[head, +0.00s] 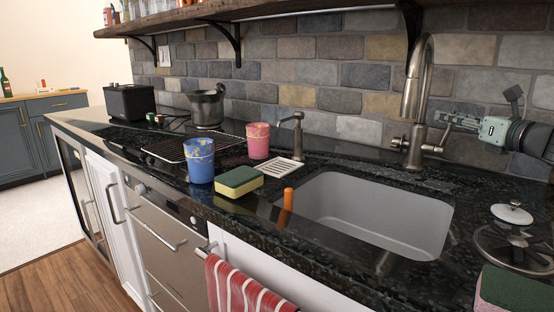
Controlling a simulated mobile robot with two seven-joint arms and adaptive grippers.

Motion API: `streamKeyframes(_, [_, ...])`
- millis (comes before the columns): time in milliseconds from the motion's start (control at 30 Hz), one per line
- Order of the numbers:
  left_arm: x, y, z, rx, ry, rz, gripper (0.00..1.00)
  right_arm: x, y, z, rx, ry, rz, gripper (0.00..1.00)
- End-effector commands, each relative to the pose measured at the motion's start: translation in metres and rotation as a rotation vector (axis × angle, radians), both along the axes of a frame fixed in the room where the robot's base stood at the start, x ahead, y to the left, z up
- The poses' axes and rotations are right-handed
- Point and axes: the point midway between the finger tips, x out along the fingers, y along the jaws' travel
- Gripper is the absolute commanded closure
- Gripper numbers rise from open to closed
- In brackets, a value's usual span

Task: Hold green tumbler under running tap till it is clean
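I see no green tumbler in the head view. A blue tumbler (200,161) with yellowish patches stands upright on the black counter, left of the sink. A pink tumbler (258,141) with similar patches stands behind it to the right. The metal tap (417,90) rises behind the sink (375,215); I see no water stream under its spout. My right gripper (444,122) is beside the tap, close to its side lever (434,147). Contact with the lever and the finger gap are unclear. My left gripper is out of view.
A green and yellow sponge (239,181) and an orange handle (287,200) lie left of the sink. A wire rack (168,150) and soap dispenser (298,138) stand behind. A lidded metal item (512,214) is at the right. The sink looks empty.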

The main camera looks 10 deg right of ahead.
Motion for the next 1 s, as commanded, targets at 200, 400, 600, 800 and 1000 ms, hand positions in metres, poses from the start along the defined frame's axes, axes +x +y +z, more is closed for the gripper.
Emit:
streamKeyframes(200, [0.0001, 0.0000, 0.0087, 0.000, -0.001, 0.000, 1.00, 0.0025, 0.0002, -0.0005, 0.000, 0.000, -0.002, 0.69])
streamKeyframes(400, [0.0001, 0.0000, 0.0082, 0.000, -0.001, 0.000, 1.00, 0.0025, 0.0002, -0.0010, 0.000, 0.000, -0.002, 0.69])
streamKeyframes(600, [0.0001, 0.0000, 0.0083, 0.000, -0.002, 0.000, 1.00, 0.0024, 0.0004, -0.0008, 0.000, 0.000, -0.001, 0.92])
streamKeyframes(800, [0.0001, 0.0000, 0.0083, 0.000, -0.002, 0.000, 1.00, 0.0024, 0.0005, -0.0007, 0.000, 0.000, -0.001, 1.00])
streamKeyframes(1000, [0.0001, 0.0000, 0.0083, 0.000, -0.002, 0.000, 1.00, 0.0024, 0.0005, -0.0005, 0.000, 0.000, -0.001, 1.00])
